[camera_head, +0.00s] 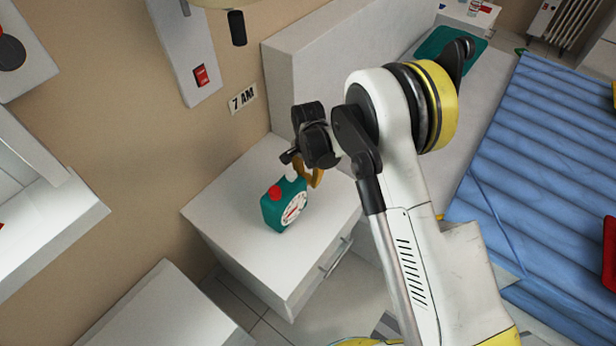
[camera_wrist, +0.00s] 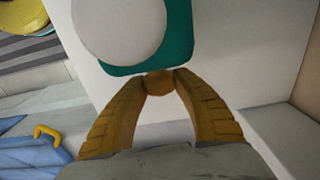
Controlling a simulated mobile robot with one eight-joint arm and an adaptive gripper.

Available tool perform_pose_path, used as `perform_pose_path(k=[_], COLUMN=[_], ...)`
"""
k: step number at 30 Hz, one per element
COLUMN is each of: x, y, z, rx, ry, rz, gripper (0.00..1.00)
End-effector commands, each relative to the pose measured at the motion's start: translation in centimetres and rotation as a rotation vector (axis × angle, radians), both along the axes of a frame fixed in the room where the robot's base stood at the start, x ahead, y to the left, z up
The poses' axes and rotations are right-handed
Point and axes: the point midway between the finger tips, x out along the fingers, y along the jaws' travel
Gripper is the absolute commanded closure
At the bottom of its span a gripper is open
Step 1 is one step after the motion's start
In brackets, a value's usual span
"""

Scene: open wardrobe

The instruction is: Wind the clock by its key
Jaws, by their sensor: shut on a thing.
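The teal clock (camera_head: 271,213) stands on the white nightstand (camera_head: 225,205). Its white dial (camera_head: 294,208) faces the front right, and it has a red button (camera_head: 274,192) and a white knob (camera_head: 292,173) on top. My gripper (camera_head: 309,180) is at the clock's upper right side, its tan fingers partly hidden by my wrist. In the wrist view, the fingertips (camera_wrist: 159,86) close on a small brown rounded piece, the key (camera_wrist: 158,82), at the edge of the teal clock body (camera_wrist: 178,45). A plain white round part (camera_wrist: 120,25) covers much of the clock there.
The nightstand top left of the clock is clear.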

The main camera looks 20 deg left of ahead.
Motion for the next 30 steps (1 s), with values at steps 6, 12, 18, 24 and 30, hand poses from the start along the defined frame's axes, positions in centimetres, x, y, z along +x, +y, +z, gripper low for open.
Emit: perform_pose_path(k=[6, 12, 18, 24, 30], x=[0.01, 0.02, 0.02, 0.0, 0.01], y=[0.2, 0.2, 0.16, 0.13, 0.13], z=[-0.17, -0.13, -0.13, -0.11, -0.11], rx=[-0.169, -0.295, -0.38, -0.422, -0.432], ry=[0.07, 0.123, 0.159, 0.178, 0.181], rz=[0.003, 0.001, 0.0, 0.0, 0.001], gripper=[0.96, 0.96, 0.96, 0.96, 0.96])
